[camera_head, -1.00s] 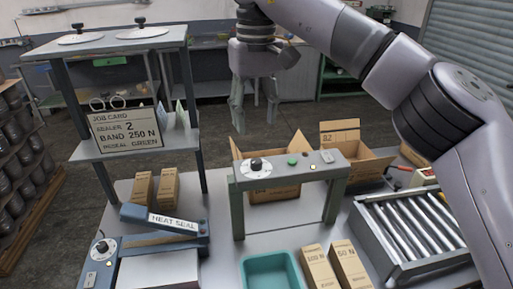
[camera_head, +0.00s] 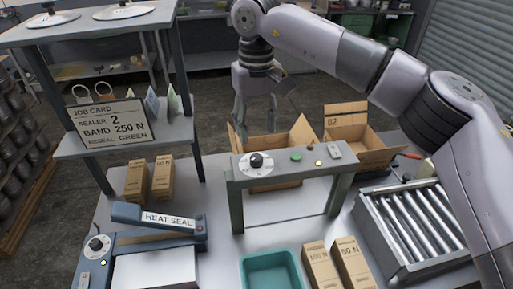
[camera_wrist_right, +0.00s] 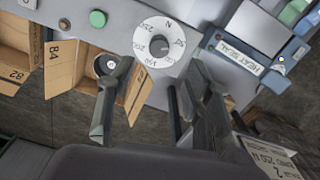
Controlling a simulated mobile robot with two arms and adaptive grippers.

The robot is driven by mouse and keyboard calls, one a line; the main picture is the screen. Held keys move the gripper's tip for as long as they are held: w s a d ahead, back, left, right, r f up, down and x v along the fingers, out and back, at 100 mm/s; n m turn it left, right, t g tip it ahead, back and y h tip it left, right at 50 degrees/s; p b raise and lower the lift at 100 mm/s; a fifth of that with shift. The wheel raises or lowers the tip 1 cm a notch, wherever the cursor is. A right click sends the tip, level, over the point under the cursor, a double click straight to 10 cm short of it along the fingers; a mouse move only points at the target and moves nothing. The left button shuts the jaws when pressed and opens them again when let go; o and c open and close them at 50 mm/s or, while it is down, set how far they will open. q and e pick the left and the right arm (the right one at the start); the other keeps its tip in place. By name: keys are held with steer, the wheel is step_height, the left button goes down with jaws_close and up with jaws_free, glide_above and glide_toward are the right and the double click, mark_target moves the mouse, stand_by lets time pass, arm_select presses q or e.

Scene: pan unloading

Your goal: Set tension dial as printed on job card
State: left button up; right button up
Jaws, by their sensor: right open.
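The tension dial (camera_head: 256,163) is a white disc with a black knob on the left of a grey arch-shaped frame. In the right wrist view the dial (camera_wrist_right: 158,42) shows numbers and an N around its rim; I cannot tell the knob's exact setting. The job card (camera_head: 112,125) leans on the shelf and reads "SEALER 2, BAND 250 N, RESEAL GREEN". My right gripper (camera_head: 254,108) is open and empty, pointing down above and behind the frame. In its wrist view its fingers (camera_wrist_right: 155,78) are spread, with the dial beyond them. My left gripper is out of view.
A green button (camera_head: 296,156) sits right of the dial. The heat sealer (camera_head: 155,218) with its own dial stands at left. Open cartons (camera_head: 355,140) stand behind the frame. A teal tray (camera_head: 272,270), small boxes (camera_head: 320,265) and a roller conveyor (camera_head: 410,225) occupy the front and right.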

mark_target(257, 157)
step_height(257, 157, down, 7)
steer(key=p, duration=0.2)
steer(key=shift+w+f+p, duration=0.1)
steer(key=shift+f+p, duration=0.1)
steer(key=shift+p, duration=0.2)
steer(key=shift+f, duration=0.35)
steer(key=shift+w+f, duration=0.1)
steer(key=shift+f, duration=0.2)
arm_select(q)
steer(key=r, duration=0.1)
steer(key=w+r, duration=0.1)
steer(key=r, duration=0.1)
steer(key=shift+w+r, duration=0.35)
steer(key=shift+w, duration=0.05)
arm_select(e)
steer(key=shift+c, duration=0.6)
jaws_close()
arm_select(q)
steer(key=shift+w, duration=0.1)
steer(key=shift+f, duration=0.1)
